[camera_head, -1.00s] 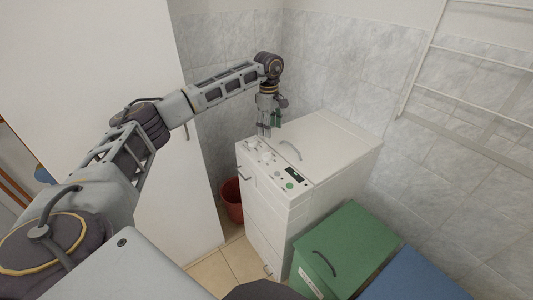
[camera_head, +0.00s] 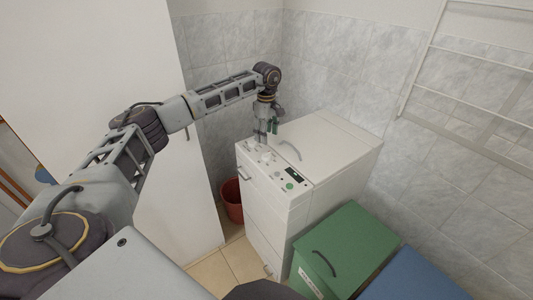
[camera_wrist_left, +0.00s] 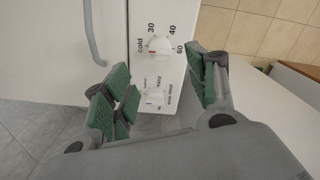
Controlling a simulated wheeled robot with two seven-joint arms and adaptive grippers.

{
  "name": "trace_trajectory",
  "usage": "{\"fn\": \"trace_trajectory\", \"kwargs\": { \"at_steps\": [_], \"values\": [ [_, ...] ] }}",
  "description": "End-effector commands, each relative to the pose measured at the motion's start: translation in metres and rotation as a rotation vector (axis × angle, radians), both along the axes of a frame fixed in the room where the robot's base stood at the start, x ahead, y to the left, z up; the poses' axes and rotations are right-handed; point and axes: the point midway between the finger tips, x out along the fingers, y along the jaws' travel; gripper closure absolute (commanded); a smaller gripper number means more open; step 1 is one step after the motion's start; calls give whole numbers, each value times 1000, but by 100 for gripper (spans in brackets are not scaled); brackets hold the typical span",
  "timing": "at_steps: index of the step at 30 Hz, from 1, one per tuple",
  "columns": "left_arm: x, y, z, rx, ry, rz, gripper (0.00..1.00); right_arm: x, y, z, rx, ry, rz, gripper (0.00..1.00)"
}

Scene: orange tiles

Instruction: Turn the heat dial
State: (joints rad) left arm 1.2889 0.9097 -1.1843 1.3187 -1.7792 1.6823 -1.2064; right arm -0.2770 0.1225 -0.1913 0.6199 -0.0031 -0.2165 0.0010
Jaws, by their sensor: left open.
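A white top-loading washing machine (camera_head: 320,150) has a control panel with white dials on its front edge. In the left wrist view the heat dial (camera_wrist_left: 160,47) is a white knob with a red mark, ringed by cold, 30, 40 and 60; the red mark lies on its left side, near cold. A second white dial (camera_wrist_left: 155,98) sits below it, between the fingers. My left gripper (camera_head: 266,139) points down over the left end of the panel. In the left wrist view its green-padded fingers (camera_wrist_left: 160,88) are open and empty. Whether they touch the panel cannot be told.
The machine's lid handle (camera_head: 291,150) is behind the panel. A red bucket (camera_head: 232,203) stands on the floor left of the machine. Green (camera_head: 335,245) and blue (camera_head: 415,278) bins stand to its right. A white cabinet is at left, tiled walls behind.

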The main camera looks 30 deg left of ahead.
Motion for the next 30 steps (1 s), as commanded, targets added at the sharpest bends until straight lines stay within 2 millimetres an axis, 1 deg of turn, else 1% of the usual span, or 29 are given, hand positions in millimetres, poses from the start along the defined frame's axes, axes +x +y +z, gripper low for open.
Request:
{"fn": "trace_trajectory", "kwargs": {
  "at_steps": [1,6,13,18,24,30],
  "values": [
    [-1,0,-8,1,3,0,43,0,0,1,0,-1,0,100],
    [0,0,-30,0,2,0,43,-3,5,3,5,3,-2,100],
    [-1,-1,-61,-1,3,0,43,-18,22,4,23,19,-5,100],
    [0,-1,-81,-1,2,0,43,-25,23,5,24,28,-4,100],
    [0,0,-97,0,0,0,43,-20,18,7,19,22,-4,100],
    [0,0,-101,0,0,-1,43,-13,17,7,19,14,-3,100]
  ]
}}
